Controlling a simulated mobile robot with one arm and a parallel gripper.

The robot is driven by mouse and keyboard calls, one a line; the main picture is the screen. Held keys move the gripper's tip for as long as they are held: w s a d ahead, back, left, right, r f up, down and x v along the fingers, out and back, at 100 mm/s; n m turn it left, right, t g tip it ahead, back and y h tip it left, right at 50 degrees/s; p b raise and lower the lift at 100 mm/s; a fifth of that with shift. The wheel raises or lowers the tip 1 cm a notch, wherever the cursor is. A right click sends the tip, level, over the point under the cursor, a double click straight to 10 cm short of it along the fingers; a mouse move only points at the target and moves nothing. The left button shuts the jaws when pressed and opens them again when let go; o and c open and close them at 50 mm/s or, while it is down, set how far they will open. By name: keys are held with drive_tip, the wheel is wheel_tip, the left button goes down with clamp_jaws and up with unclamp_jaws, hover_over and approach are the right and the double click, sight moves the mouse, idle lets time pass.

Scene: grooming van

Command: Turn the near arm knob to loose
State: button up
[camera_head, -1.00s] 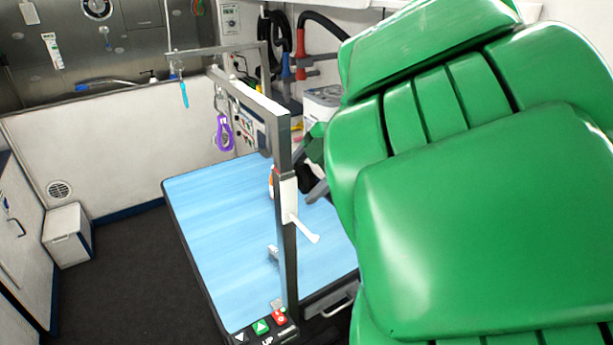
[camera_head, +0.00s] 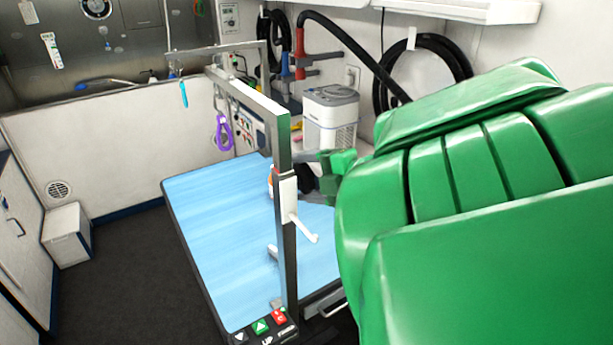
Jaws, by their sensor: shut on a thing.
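The near grooming arm post (camera_head: 291,262) is a grey metal upright at the near edge of the blue table (camera_head: 215,225). A white clamp sleeve (camera_head: 288,198) sits on it, with a white lever (camera_head: 304,230) pointing down to the right. My gripper (camera_head: 308,180), dark and partly hidden, is at the right side of the sleeve, at the height of its upper part. It is shut on what appears to be the near arm knob; the knob itself and the fingertips are not clearly visible. A small orange thing (camera_head: 271,180) shows just left of the post.
My green arm fills the right side. A purple loop (camera_head: 223,132) and a blue one (camera_head: 184,95) hang from the overhead bar. A white appliance (camera_head: 331,120) stands behind the table. A control panel (camera_head: 265,328) is at the near edge.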

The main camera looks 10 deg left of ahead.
drive_tip(key=shift+f+t+y, duration=0.15)
drive_tip(key=shift+t+y, duration=0.15)
drive_tip(key=shift+y, duration=0.1)
drive_tip(key=shift+s, duration=0.1)
drive_tip(key=o, duration=1)
drive_tip(key=shift+c, duration=0.2)
drive_tip(key=shift+r, duration=0.2)
drive_tip(key=shift+m+g+h, duration=0.5)
drive_tip(key=shift+g+h, duration=0.9)
drive_tip(key=shift+h, duration=0.6)
drive_tip(key=shift+a+m+g+h, duration=0.1)
drive_tip(key=shift+m+g+h, duration=0.5)
drive_tip(key=shift+g+h, duration=1.25)
